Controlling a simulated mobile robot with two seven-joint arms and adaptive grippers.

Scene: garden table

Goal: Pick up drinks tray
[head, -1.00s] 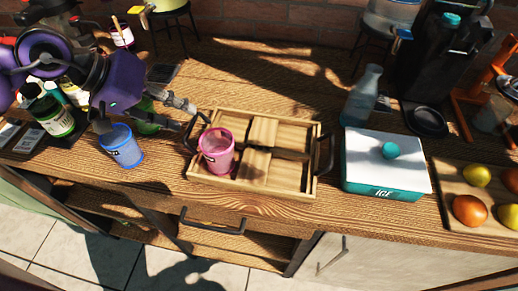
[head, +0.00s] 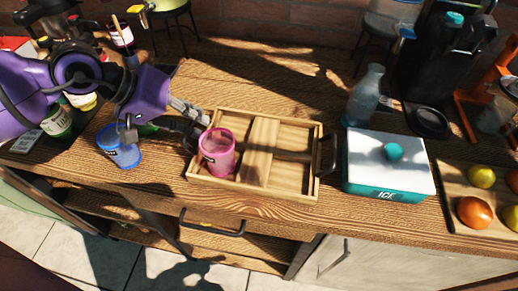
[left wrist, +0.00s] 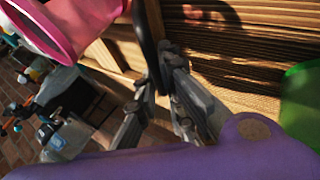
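The drinks tray (head: 262,190) is a light wooden box with dividers and a dark handle at each end, resting flat on the wooden counter. A pink cup (head: 217,152) stands in its left part and shows at the top left of the left wrist view (left wrist: 75,22). My left gripper (head: 196,120) is at the tray's left handle. In the left wrist view, the dark handle (left wrist: 150,35) runs between its two fingers (left wrist: 158,75), which look open around it. Firm contact cannot be made out. The right handle (head: 327,155) is free. My right gripper is not in view.
A blue cup (head: 119,148) stands left of the tray, under my left arm. A teal and white ice box (head: 388,165), a glass bottle (head: 365,97) and a fruit board (head: 452,208) are to the right. The counter behind the tray is clear.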

